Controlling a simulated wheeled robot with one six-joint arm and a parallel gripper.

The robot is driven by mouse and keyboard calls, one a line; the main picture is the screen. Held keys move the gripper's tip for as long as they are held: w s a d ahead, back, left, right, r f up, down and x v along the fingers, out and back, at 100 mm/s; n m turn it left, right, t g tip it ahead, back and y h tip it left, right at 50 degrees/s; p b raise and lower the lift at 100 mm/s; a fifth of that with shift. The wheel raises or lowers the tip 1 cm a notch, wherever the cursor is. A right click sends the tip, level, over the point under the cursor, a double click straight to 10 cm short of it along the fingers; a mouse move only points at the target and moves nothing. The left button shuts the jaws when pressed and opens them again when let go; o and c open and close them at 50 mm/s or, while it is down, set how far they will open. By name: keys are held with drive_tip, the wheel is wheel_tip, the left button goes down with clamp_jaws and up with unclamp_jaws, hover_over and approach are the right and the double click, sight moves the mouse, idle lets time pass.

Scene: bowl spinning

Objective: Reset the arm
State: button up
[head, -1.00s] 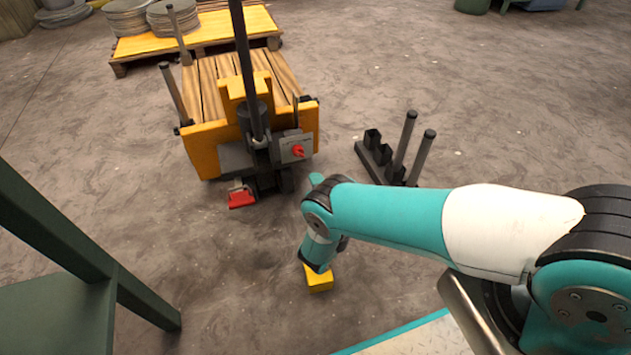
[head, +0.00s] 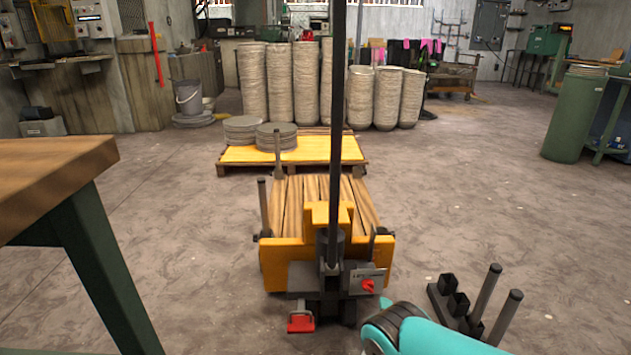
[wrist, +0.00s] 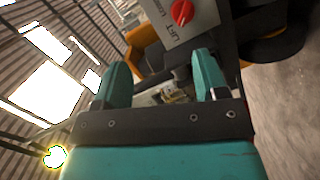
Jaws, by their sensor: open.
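My gripper (wrist: 163,82) shows in the wrist view with its two teal fingers apart and nothing between them. Behind the fingers is part of the cart, with a red knob (wrist: 182,12) on a grey panel.
A yellow cart (head: 275,262) with a wooden deck and a tall dark post stands ahead. A yellow pallet (head: 240,155) with stacked discs is behind it. A dark stand with posts (head: 485,295) is at right. A wooden-topped table (head: 60,165) is at left.

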drive_tip(key=w+r+m+g+h, duration=0.1)
drive_tip(key=w+r+m+g, duration=0.2)
drive_tip(key=r, duration=0.4)
drive_tip(key=w+r+m+g+h, duration=0.2)
drive_tip(key=w+r+m, duration=0.15)
drive_tip(key=r, duration=0.35)
drive_tip(key=s+a+r+m+g+y, duration=0.1)
drive_tip(key=s+r+m+g+y, duration=0.1)
drive_tip(key=s+r, duration=0.3)
drive_tip(key=s+r+m+g+y, duration=0.1)
drive_tip(key=s+r+g, duration=0.1)
drive_tip(key=r, duration=0.6)
drive_tip(key=s+a+r+n+g+y+p, duration=0.15)
drive_tip(key=s+r, duration=0.45)
drive_tip(key=s, duration=0.6)
drive_tip(key=s+a+r+n+g+y, duration=0.1)
drive_tip(key=s+r+g+y, duration=0.2)
drive_tip(key=s+r, duration=0.65)
drive_tip(key=s+a+r+n+g+y, duration=0.1)
drive_tip(key=s+r+g+y, duration=0.2)
drive_tip(key=s, duration=1.2)
wheel_tip(320, 180, up, 32)
drive_tip(key=h+p, duration=0.1)
drive_tip(key=p, duration=3.1)
drive_tip(key=shift+w+a, duration=0.15)
drive_tip(key=shift+w, duration=0.25)
